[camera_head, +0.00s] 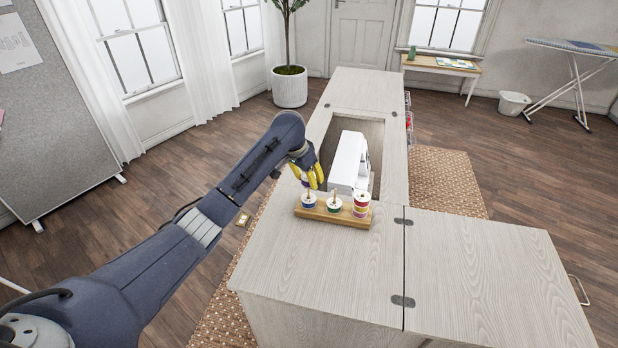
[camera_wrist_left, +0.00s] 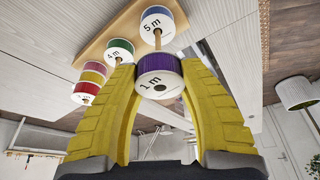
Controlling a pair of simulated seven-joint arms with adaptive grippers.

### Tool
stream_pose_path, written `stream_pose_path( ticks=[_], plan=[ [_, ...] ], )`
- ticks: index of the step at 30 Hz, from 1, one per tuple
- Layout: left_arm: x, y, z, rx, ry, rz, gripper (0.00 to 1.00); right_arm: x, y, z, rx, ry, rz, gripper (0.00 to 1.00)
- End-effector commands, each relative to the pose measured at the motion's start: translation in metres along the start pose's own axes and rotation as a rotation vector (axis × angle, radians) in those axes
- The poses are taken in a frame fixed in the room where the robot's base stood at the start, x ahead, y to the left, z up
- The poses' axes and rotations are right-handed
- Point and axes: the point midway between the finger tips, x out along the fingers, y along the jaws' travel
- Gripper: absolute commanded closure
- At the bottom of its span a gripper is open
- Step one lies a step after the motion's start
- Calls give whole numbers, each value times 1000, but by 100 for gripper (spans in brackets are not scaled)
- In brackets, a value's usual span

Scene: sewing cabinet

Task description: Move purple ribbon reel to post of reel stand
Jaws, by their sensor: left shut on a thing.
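The purple ribbon reel (camera_wrist_left: 160,82), with white faces, is between the yellow fingers of my left gripper (camera_wrist_left: 163,88). My left gripper (camera_head: 314,178) is shut on it, above the left end of the wooden reel stand (camera_head: 325,212). The post (camera_wrist_left: 157,40) with a blue reel (camera_wrist_left: 158,24) low on it rises towards the purple reel. I cannot tell whether the purple reel is around that post's tip or just beside it. A green reel (camera_head: 333,205) sits on the middle post. A stack of reels (camera_head: 361,205) fills the right post. My right gripper is not in view.
The stand is on a pale wooden cabinet (camera_head: 310,265). A white sewing machine (camera_head: 349,165) stands in the cabinet's opening just behind the stand. The front and right of the cabinet top are clear.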

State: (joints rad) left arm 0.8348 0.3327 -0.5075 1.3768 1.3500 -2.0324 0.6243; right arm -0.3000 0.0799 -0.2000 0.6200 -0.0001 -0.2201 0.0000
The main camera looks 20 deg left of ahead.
Motion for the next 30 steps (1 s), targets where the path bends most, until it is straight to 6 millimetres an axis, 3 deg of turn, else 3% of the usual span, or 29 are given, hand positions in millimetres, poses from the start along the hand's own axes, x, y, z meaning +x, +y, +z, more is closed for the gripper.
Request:
stream_pose_path(
  ticks=[30],
  plan=[
    [19,0,7,0,-1,0,81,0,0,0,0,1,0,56]
  ],
)
